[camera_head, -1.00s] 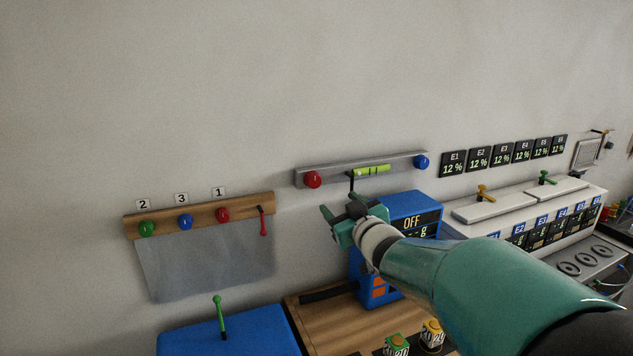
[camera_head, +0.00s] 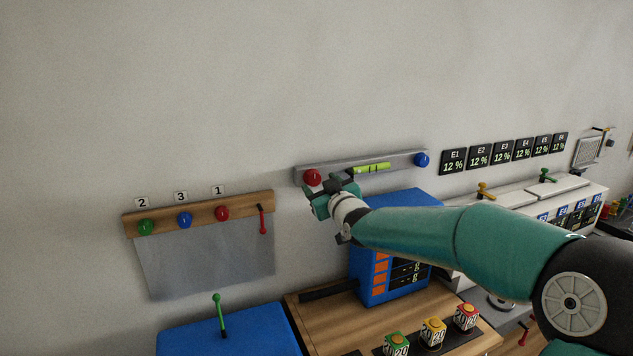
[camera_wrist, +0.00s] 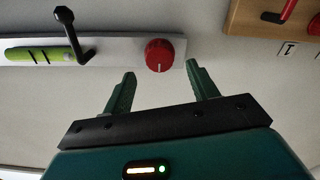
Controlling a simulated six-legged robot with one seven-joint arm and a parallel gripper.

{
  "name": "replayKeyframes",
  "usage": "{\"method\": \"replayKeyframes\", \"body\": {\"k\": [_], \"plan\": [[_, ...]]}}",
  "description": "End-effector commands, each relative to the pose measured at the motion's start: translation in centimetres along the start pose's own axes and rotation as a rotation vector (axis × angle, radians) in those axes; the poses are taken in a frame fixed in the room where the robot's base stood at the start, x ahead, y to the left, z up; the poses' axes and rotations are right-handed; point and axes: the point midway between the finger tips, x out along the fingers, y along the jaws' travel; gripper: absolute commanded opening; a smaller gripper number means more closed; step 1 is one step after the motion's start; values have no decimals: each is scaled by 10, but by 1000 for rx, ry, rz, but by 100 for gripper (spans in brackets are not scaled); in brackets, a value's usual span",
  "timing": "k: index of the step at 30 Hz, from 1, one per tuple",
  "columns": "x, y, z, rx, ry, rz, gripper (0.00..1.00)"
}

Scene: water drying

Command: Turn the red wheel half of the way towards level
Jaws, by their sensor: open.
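The red wheel (camera_head: 312,177) is a round knob at the left end of a grey wall bar (camera_head: 390,166). It also shows in the wrist view (camera_wrist: 159,54), with a white mark on its rim. A yellow-green level vial (camera_head: 372,168) sits on the bar, and a blue wheel (camera_head: 422,160) is at its right end. My gripper (camera_head: 318,190) is open and empty, just below and in front of the red wheel. In the wrist view its two fingers (camera_wrist: 160,78) are spread to either side below the wheel, apart from it.
A wooden rail (camera_head: 200,214) with green, blue and red knobs and a red lever (camera_head: 262,219) is on the wall to the left. A black crank handle (camera_wrist: 66,22) stands out from the bar beside the vial. A blue machine (camera_head: 375,285) stands below my arm.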

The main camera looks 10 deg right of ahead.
Motion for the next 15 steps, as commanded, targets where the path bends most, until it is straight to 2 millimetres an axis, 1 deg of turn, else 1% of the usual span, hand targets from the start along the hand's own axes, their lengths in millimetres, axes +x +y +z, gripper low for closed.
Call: {"method": "replayKeyframes", "body": {"k": [1,3,6,10,15], "plan": [[8,-2,1,5,-1,-3,59],[18,-2,0,3,1,-3,59],[28,-1,1,3,0,-2,59],[34,-1,1,0,-2,-1,59],[34,0,1,0,-2,-1,59]]}}
